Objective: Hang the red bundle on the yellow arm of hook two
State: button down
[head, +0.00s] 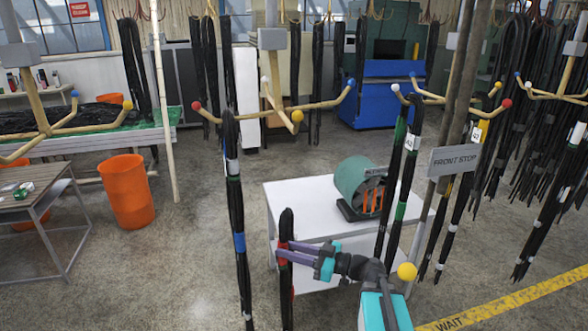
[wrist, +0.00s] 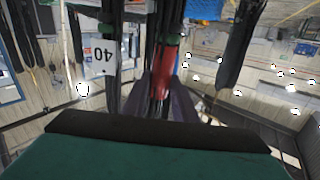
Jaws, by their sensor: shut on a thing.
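The red bundle (head: 287,226), a black hose bundle with red bands, is upright in my gripper (head: 286,252). The purple fingers are shut around it below its top loop. In the wrist view the red band (wrist: 165,68) shows between the fingers. The middle hook (head: 270,40) has wooden arms with red, yellow, blue and white ball tips. Its yellow ball (head: 297,116) points toward me, and no bundle shows on that arm. The held bundle is below that ball and apart from it. I cannot read which hook is number two.
A blue-banded bundle (head: 235,190) hangs on the middle hook's red-tipped arm, left of my bundle. Green-banded bundles (head: 404,165) hang at right. A white cart (head: 300,195) with a green motor (head: 358,185) stands behind. A bundle tagged 40 (wrist: 102,58) is close in the wrist view.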

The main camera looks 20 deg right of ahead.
notch_tip(320, 180, down, 13)
jog(key=b, duration=1.2)
jog(key=shift+a+r, duration=0.1)
